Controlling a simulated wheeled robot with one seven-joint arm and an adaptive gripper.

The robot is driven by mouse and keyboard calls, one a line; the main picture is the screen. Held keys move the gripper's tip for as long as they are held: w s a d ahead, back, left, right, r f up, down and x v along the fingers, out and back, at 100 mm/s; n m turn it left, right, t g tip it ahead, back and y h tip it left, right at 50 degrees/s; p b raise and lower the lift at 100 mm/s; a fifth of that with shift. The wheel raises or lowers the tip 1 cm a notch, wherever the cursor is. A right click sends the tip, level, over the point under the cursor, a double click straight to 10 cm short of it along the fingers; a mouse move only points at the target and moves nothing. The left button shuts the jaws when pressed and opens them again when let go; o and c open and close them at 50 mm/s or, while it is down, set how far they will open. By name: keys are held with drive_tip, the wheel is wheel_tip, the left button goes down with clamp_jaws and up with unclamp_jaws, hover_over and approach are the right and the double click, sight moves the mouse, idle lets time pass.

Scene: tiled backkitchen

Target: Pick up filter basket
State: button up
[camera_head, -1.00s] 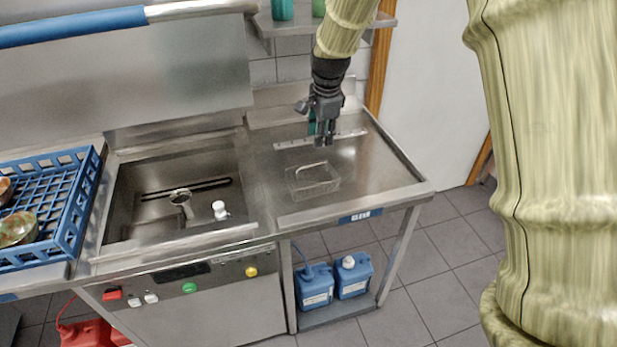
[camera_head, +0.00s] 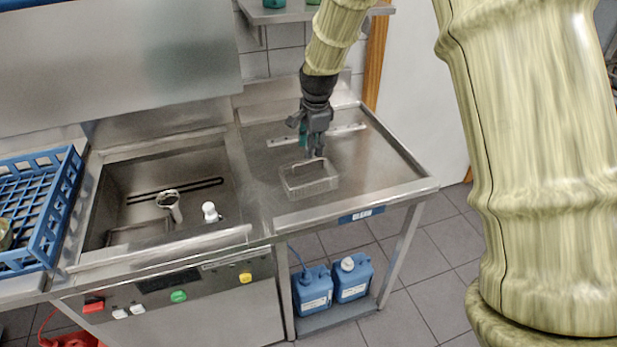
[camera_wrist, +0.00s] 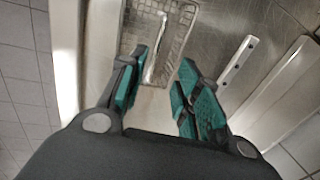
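The filter basket (camera_head: 309,181) is a small see-through mesh box with a raised handle (camera_head: 308,163). It sits on the steel drainboard (camera_head: 385,176) right of the sink. My gripper (camera_head: 316,154) is just above the basket, with its fingertips close to the handle. In the wrist view the basket (camera_wrist: 172,18) is at the top centre, and its pale handle bar (camera_wrist: 156,50) shows between and beyond the teal finger pads. There my gripper (camera_wrist: 160,68) is open, with a clear gap between the fingers. I cannot tell whether a finger touches the handle.
The sink (camera_head: 165,200) with a strainer pipe (camera_head: 170,203) and a white knob (camera_head: 210,212) lies to the left. A blue rack (camera_head: 68,190) stands at far left. Blue canisters (camera_head: 312,290) stand below.

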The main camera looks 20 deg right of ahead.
sight(310, 161)
drive_tip(key=shift+w+f+p, duration=0.15)
drive_tip(key=shift+f+p, duration=0.6)
drive_tip(key=shift+f, duration=1.05)
drive_tip(key=shift+w+f+p, duration=0.15)
drive_tip(key=shift+f+p, duration=0.55)
drive_tip(key=shift+f, duration=1.05)
clamp_jaws()
